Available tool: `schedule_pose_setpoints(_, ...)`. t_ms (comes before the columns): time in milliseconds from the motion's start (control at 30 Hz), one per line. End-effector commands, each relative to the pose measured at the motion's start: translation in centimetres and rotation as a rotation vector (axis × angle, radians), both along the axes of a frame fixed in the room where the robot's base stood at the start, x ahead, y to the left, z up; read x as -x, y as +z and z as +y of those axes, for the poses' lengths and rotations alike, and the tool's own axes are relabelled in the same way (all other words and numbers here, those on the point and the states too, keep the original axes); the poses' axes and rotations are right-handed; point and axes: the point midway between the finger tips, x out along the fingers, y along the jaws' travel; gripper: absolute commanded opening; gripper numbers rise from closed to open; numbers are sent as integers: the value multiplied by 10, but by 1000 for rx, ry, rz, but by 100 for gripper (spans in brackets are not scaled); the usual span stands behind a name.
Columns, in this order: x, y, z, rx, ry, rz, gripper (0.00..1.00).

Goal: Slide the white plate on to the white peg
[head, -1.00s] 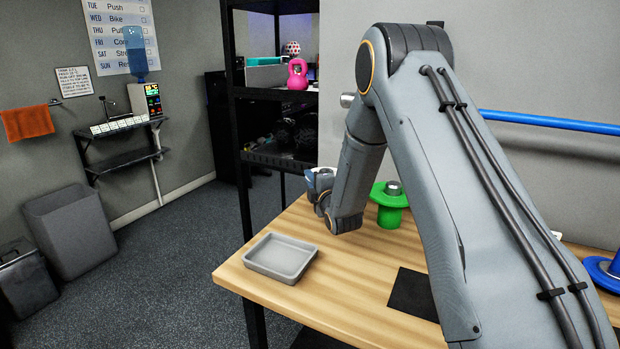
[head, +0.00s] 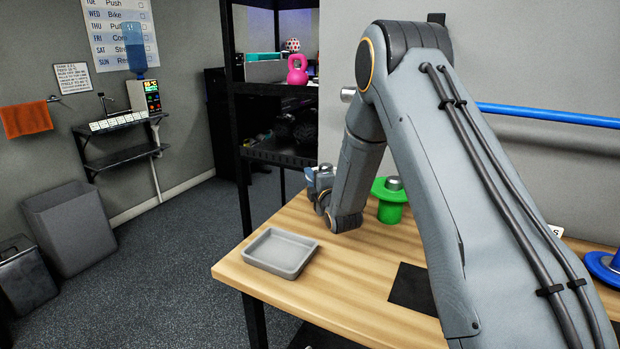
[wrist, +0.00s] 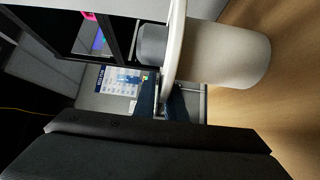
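In the wrist view, which is turned on its side, the white plate (wrist: 174,45) is seen edge-on. The white peg's broad cylinder (wrist: 235,58) stands on the wood to its right. The peg's grey metal pin (wrist: 149,45) shows on the plate's other side, so the plate appears to be around the pin, close to the cylinder. Any small gap is hard to judge. My gripper (wrist: 165,103) has its dark blue fingers either side of the plate's near edge and appears shut on it. In the head view, my gripper (head: 318,182) is partly visible; my arm hides the plate and peg.
A grey tray (head: 281,252) lies at the table's left corner. A green plate on a peg (head: 390,205) stands behind my arm, and a blue one (head: 604,268) is at the right. A black shelf (head: 272,158) rises beyond the table. A dark mat (head: 414,288) lies in front.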

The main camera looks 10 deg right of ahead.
Motion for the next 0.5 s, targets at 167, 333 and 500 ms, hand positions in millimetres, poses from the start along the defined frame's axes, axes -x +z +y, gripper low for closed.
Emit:
schedule_pose_setpoints(167,0,1,0,0,0,-1,28)
schedule_pose_setpoints(333,1,-1,0,0,0,3,28)
schedule_pose_setpoints(500,9,-1,-2,0,0,3,28)
